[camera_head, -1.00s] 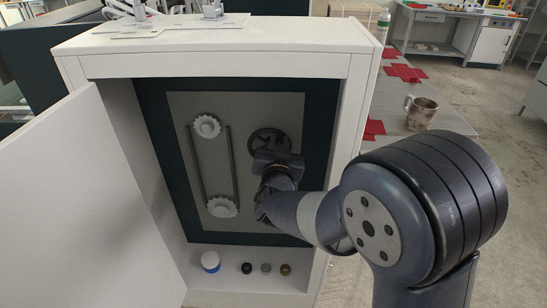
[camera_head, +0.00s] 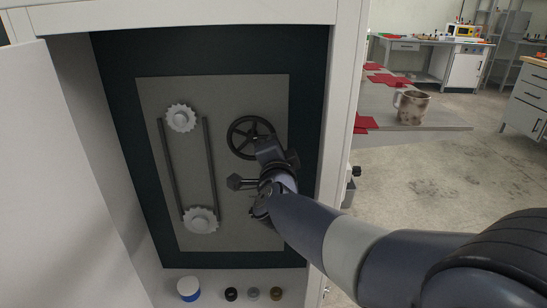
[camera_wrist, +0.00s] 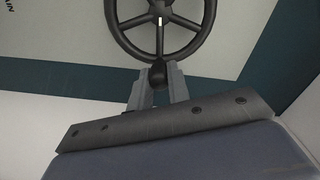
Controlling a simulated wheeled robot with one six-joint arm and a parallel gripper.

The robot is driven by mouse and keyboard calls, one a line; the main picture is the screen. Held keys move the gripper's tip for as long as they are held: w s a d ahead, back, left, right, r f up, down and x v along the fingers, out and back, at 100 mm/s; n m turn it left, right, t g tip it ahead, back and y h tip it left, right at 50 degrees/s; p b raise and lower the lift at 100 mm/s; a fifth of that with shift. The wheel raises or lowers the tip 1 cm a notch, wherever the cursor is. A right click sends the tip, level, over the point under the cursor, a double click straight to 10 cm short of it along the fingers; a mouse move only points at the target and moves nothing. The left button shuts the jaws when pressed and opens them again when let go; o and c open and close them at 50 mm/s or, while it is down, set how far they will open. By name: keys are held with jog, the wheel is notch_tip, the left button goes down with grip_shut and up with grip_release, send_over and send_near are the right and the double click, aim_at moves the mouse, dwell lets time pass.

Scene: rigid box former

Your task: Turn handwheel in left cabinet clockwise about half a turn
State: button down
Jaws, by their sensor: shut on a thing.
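The black handwheel (camera_head: 231,132) is on the grey panel inside the open left cabinet, in its right half. In the wrist view the handwheel (camera_wrist: 160,8) shows spokes, a white mark near its hub and a dark round knob (camera_wrist: 157,74) at its lower rim. My gripper (camera_wrist: 157,84) has a finger on each side of this knob and is shut on it. In the head view my gripper (camera_head: 268,150) covers the lower right of the wheel, and the grip itself is hidden.
The white cabinet door (camera_head: 55,170) stands open at left. Two pale toothed wheels (camera_head: 181,118) with dark bars sit left of the handwheel. A blue-white jar (camera_head: 188,289) and small knobs (camera_head: 253,294) are on the cabinet floor. A mug (camera_head: 411,107) stands on a table outside.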

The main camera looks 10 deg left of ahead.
jog(key=s+a+f+m+b, duration=0.1)
jog(key=a+f+m+b, duration=0.4)
jog(key=m+b, duration=1.1)
jog(key=shift+s+a+f+m, duration=0.2)
jog(key=shift+f+m, duration=0.6)
jog(key=shift+m, duration=0.7)
jog(key=c, duration=1.3)
grip_release()
jog(key=shift+r, duration=0.1)
jog(key=shift+c, duration=0.2)
jog(key=p+v, duration=0.2)
jog(key=v, duration=0.8)
jog(key=shift+s, duration=0.4)
